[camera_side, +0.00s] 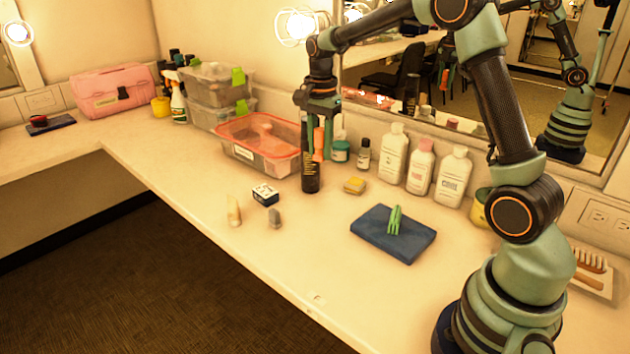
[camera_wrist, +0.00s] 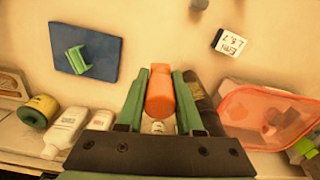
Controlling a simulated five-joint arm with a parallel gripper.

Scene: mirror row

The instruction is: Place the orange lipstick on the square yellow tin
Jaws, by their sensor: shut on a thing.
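The orange lipstick (camera_side: 319,142) is between the fingers of my gripper (camera_side: 320,128) in the side view, upright and above the counter. In the wrist view the orange lipstick (camera_wrist: 160,95) lies between the two green fingers of my gripper (camera_wrist: 160,73), which is shut on it. The square yellow tin (camera_side: 354,185) sits on the counter, lower and a little to the right of the lipstick in the side view. I cannot make out the tin in the wrist view.
A clear box with an orange rim (camera_side: 228,145) is to the left. White bottles (camera_side: 393,153) stand behind. A blue pad (camera_side: 375,245) bears a green clip (camera_side: 395,220). The front counter is mostly free.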

